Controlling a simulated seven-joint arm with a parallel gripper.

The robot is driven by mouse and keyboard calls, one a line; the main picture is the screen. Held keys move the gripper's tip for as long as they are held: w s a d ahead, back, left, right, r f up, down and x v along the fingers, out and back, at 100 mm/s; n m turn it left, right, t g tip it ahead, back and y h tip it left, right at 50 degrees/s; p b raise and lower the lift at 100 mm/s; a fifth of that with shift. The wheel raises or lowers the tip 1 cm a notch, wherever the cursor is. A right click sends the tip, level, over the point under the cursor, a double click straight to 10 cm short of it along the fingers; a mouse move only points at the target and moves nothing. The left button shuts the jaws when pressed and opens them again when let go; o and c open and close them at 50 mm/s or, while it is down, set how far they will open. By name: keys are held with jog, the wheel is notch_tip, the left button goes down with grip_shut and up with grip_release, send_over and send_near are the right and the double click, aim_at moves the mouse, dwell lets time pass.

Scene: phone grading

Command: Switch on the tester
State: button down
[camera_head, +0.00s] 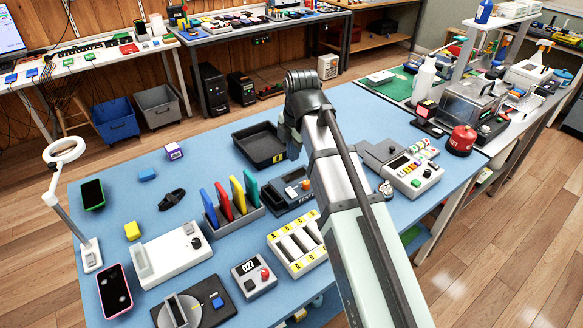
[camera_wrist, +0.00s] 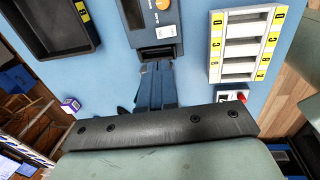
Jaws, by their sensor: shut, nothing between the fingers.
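The tester (camera_head: 287,201) is a dark box with its name on the front, on the blue table in the head view. An orange control (camera_head: 306,184) is on its top.
A black tray (camera_head: 252,158) lies behind the tester. A rack of coloured panels (camera_head: 236,219) stands left of it. A white lettered rack (camera_head: 291,265) is in front, also seen in the wrist view (camera_wrist: 240,47). A grey console (camera_head: 419,187) stands to the right.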

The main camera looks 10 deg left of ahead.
aim_at(289, 189)
jog(key=f, duration=0.4)
jog(key=w+a+f, duration=0.1)
jog(key=f, duration=0.8)
jog(key=shift+w+a+f, duration=0.15)
jog(key=shift+f, duration=0.05)
jog(key=shift+f, duration=0.2)
dwell(0.4)
jog(key=shift+s+d+r, duration=0.15)
jog(key=shift+s+d, duration=0.35)
jog(key=shift+d, duration=0.05)
notch_tip(289, 189, up, 14)
jog(key=s+d, duration=0.1)
jog(key=shift+s+d, duration=0.15)
jog(key=shift+s, duration=0.05)
dwell(0.7)
jog(key=shift+w, duration=0.1)
jog(key=shift+w+a, duration=0.45)
